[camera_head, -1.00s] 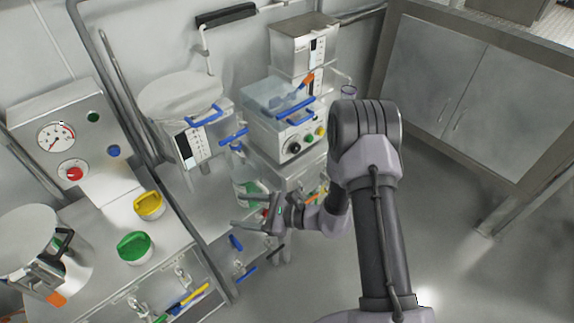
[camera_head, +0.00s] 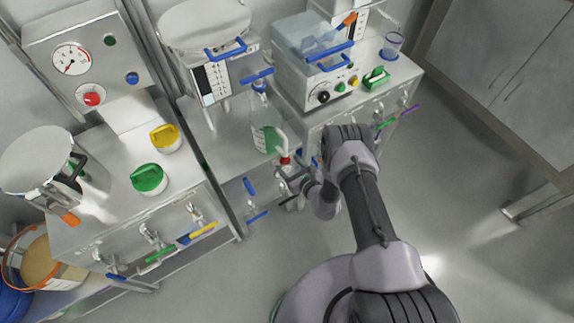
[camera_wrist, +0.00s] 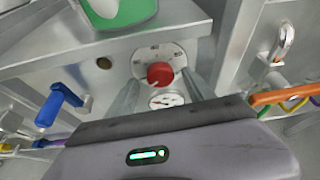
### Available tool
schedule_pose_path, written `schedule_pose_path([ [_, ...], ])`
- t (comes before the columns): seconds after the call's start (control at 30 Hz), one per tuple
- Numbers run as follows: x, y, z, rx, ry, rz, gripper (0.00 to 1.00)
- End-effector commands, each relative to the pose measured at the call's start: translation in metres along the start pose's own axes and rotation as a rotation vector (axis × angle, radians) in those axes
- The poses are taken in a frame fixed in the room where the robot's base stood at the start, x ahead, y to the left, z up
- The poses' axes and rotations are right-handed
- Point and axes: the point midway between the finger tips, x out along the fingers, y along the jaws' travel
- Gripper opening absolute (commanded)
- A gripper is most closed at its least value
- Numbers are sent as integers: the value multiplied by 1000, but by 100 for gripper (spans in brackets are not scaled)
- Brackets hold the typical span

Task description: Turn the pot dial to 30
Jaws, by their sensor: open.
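In the wrist view a round red knob (camera_wrist: 160,74) sits on a pale scale plate (camera_wrist: 146,55) on a metal front face. The scale numbers are too small to read. A small white gauge (camera_wrist: 167,100) shows just below the knob. My gripper (camera_wrist: 160,80) is open and empty; its two fingers show on either side of the knob in the picture. I cannot tell whether they touch it. In the head view my gripper (camera_head: 291,186) is low beside the middle bench, partly hidden. Another red knob (camera_head: 91,97) and gauge (camera_head: 72,60) are on the left panel.
In the wrist view a green-and-white object (camera_wrist: 120,10) is above the knob, with a blue handle (camera_wrist: 55,104) left and an orange handle (camera_wrist: 285,95) right. A bottle (camera_head: 266,125) stands near my arm. Floor on the right (camera_head: 460,180) is clear.

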Motion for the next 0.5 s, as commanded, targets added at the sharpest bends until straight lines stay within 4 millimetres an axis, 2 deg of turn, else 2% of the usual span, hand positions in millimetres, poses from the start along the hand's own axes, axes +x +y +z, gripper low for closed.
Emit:
schedule_pose_path([
  [0.13, 17, 0, -1, -2, 0, 0, 61],
  [0.43, 21, 0, 1, 0, 0, 0, 61],
  [0.47, 21, 0, 1, 0, 0, 0, 59],
  [0.5, 21, 0, 1, 0, 0, 0, 51],
])
